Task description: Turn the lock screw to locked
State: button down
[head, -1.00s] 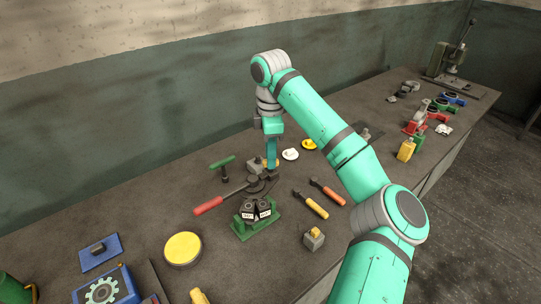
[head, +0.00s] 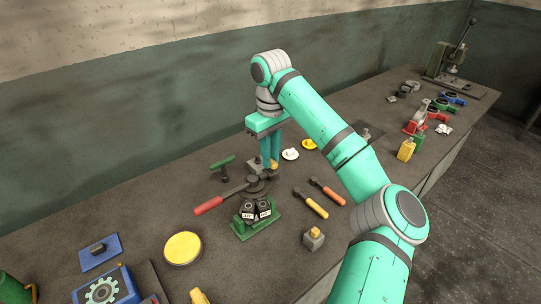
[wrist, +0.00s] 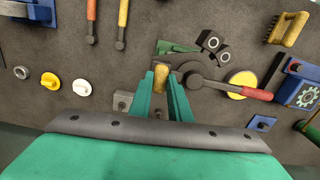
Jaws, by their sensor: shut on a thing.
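The lock screw shows as a brass-yellow knob (wrist: 160,76) between my fingertips in the wrist view; only a bit of it (head: 274,166) shows in the head view. My gripper (head: 269,162) points down over the dark fixture (head: 257,187) and is shut on this knob, with one finger on each side of it (wrist: 160,80). A lever with a red handle (head: 209,206) reaches left from the fixture. The fingers hide part of the screw and its seat. I cannot read any lock mark.
A green stand (head: 243,234) with two black labelled pieces is just in front. A green T-handle tool (head: 222,162) stands left. White (head: 290,154) and yellow (head: 309,144) knobs lie behind right.

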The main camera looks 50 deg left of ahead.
jog(key=m, duration=0.4)
jog(key=shift+r+m, duration=0.15)
jog(key=shift+m, duration=0.15)
jog(key=m, duration=0.4)
jog(key=shift+m, duration=0.3)
jog(key=m, duration=0.4)
jog(key=shift+m, duration=0.3)
jog(key=m, duration=0.4)
jog(key=shift+m, duration=0.4)
jog(key=c, duration=1.6)
grip_release()
jog(key=shift+c, duration=0.2)
